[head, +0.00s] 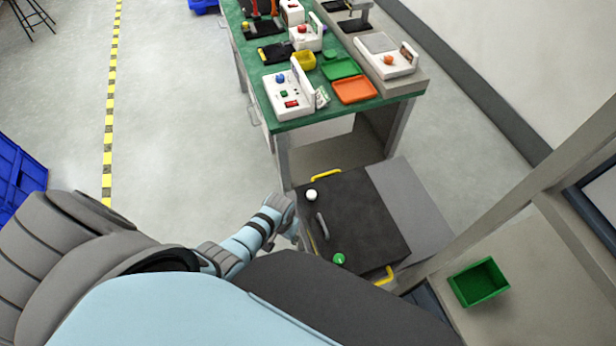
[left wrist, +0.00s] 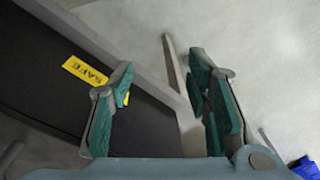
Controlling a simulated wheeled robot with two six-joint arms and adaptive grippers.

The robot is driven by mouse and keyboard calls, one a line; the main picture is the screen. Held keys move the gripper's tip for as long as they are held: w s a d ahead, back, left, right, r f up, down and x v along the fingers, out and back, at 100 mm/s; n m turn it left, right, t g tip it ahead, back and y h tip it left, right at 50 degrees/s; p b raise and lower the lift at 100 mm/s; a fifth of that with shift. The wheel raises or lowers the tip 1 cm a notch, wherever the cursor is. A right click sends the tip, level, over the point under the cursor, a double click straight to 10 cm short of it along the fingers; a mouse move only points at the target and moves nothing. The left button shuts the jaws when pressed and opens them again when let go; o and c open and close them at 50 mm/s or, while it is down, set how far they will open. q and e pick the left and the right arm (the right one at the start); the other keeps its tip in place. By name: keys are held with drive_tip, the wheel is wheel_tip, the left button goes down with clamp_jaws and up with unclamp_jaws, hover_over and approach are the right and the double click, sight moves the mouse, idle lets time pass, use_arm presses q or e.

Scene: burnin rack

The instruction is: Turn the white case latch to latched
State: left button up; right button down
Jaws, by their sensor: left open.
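The dark case (head: 365,215) stands low in the middle right of the head view. The white latch (head: 312,195) is a small round knob near its upper left corner; its turn position is too small to read. My left gripper (head: 301,238) is partly hidden beside the case's left edge, below the white latch and apart from it. In the left wrist view my left gripper (left wrist: 160,75) is open, with nothing between its green-padded fingers. A yellow SAFE label (left wrist: 84,72) on a dark panel shows left of the fingers; the white latch is not in that view. My right gripper is not in view.
The case also has a green knob (head: 339,259), a grey handle (head: 322,225) and yellow side handles (head: 326,175). A green-topped bench (head: 290,122) with devices and trays stands behind. A green bin (head: 479,282) is at right.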

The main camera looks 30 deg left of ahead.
use_arm(q)
approach(312, 194)
drive_tip(key=s+a+f, duration=0.2)
drive_tip(key=s+f, duration=0.3)
drive_tip(key=w+d+r+p, duration=0.1)
drive_tip(key=w+r, duration=0.5)
drive_tip(key=r, duration=0.5)
drive_tip(key=shift+g+h, duration=0.3)
drive_tip(key=shift+g, duration=0.1)
drive_tip(key=f+b, duration=0.3)
drive_tip(key=f, duration=0.4)
drive_tip(key=f+b, duration=0.3)
drive_tip(key=f, duration=0.4)
drive_tip(key=shift+s+d+f, duration=0.15)
drive_tip(key=shift+d+f, duration=0.1)
drive_tip(key=shift+f, duration=0.15)
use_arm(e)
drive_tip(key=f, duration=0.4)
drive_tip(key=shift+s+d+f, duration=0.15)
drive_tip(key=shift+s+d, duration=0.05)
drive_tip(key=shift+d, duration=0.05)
use_arm(q)
drive_tip(key=shift+r, duration=0.1)
clamp_jaws()
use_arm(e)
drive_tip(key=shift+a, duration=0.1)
